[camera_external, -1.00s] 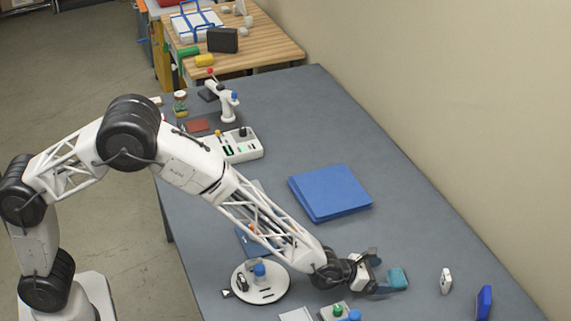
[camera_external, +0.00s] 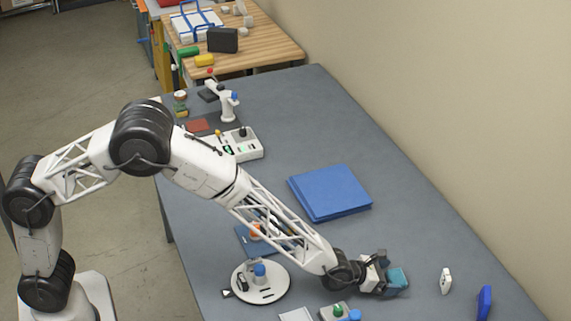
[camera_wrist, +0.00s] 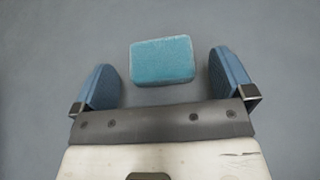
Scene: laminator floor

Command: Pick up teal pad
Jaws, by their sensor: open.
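The teal pad (camera_external: 398,277) lies on the grey-blue table near the right end of my arm. In the wrist view the teal pad (camera_wrist: 162,61) is a rounded rectangle, between and slightly ahead of the two blue fingers. My gripper (camera_external: 393,274) is open, and in the wrist view my gripper (camera_wrist: 165,78) shows a gap between each finger and the pad. In the external view one finger partly covers the pad. I cannot tell the exact height of the fingers above the table.
A blue folder stack (camera_external: 331,193) lies behind my gripper. A small white item (camera_external: 446,281) and an upright blue block (camera_external: 485,302) stand to the right. A round white fixture (camera_external: 262,284) and a button box (camera_external: 338,312) are on the left and front. The table (camera_external: 420,220) is clear toward the wall.

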